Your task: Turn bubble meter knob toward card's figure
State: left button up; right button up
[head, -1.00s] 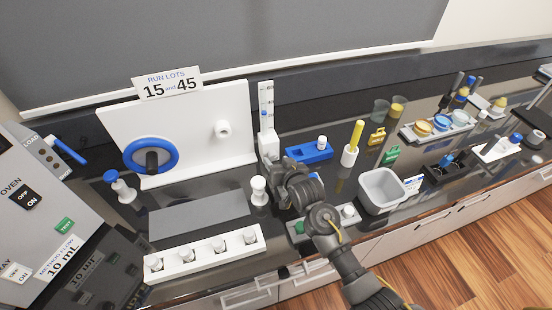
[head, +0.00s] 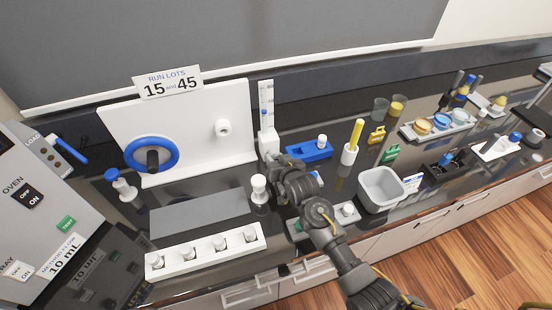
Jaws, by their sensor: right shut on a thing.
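The bubble meter (head: 267,142) is a white block with a tall, narrow scale column, standing just right of the white panel. A small blue mark shows low in its column; the scale is too small to read. My right gripper (head: 271,158) is at the lower front of the meter, shut on its knob, which the fingers and wrist hide. The method flow card (head: 62,258), at the left on the dark front of the grey machine, reads 10 mL. My left gripper is not in view.
A white stoppered bottle (head: 259,188) stands close left of my right wrist. A blue block (head: 309,151) lies close to the right, and a grey bin (head: 382,190) stands farther right. A white rack (head: 205,250) with several vials lies at the front left.

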jog(key=shift+n+h, duration=0.3)
jog(key=shift+n, duration=0.1)
jog(key=shift+a, duration=0.1)
jog(key=o, duration=1)
jog(key=shift+s, duration=0.1)
jog(key=shift+s+d+r, duration=0.1)
jog(key=shift+s+d, duration=0.1)
jog(key=shift+s, duration=0.1)
jog(key=b+v, duration=0.1)
jog(key=v, duration=0.9)
jog(key=shift+a+b, duration=0.1)
jog(key=shift+b, duration=0.25)
